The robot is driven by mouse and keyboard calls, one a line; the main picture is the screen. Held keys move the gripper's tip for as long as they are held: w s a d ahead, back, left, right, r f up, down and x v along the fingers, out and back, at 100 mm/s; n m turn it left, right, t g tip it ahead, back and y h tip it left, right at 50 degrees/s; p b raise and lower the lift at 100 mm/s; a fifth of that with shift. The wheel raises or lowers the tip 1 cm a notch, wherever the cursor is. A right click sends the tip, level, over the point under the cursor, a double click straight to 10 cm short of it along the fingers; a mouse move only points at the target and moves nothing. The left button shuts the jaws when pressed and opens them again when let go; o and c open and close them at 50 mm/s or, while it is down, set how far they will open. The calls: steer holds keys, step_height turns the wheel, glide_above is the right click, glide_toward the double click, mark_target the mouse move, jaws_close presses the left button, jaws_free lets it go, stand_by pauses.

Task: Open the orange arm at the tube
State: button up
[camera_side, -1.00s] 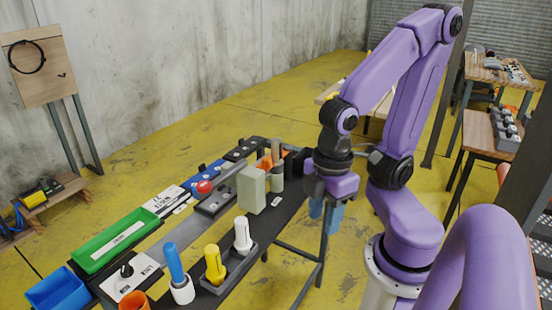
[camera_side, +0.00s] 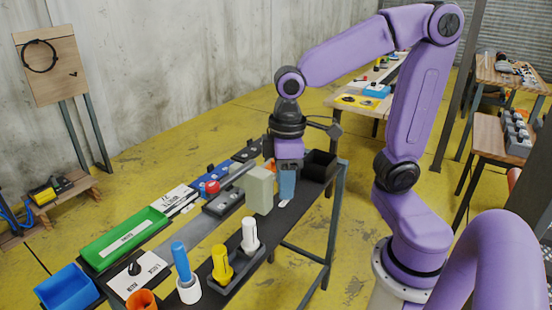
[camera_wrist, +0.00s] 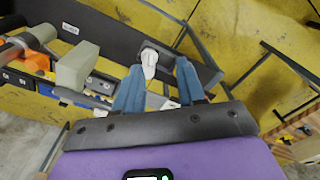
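The orange arm (camera_wrist: 37,62) shows at the left of the wrist view, beside the grey-green block (camera_wrist: 75,66). In the side view only a sliver of orange (camera_side: 268,167) shows, mostly hidden behind my gripper and the block (camera_side: 260,190). The grey tube (camera_side: 236,175) runs along the bench to the left of the block. My gripper (camera_side: 287,186) points down over the bench, just right of the block. Its blue fingers (camera_wrist: 158,82) are apart with nothing held between them. The orange arm lies left of the fingers in the wrist view.
A white handle (camera_wrist: 149,62) stands in a dark holder beyond the fingertips. White (camera_side: 249,235), yellow (camera_side: 221,262) and blue (camera_side: 180,262) handles stand along the bench front. A black bin (camera_side: 320,163) is right of my gripper, and a green tray (camera_side: 123,240) lies left.

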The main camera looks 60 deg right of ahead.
steer(key=w+d+r+m, duration=0.4)
steer(key=w+d+m, duration=0.1)
steer(key=w+d, duration=0.5)
steer(key=w+d+r+m, duration=0.3)
steer(key=w+d+m, duration=0.25)
steer(key=d, duration=0.55)
steer(key=f, duration=1.7)
steer(key=shift+w+d+f, duration=0.1)
steer(key=shift+w+f, duration=0.15)
steer(key=shift+f, duration=0.15)
jaws_close()
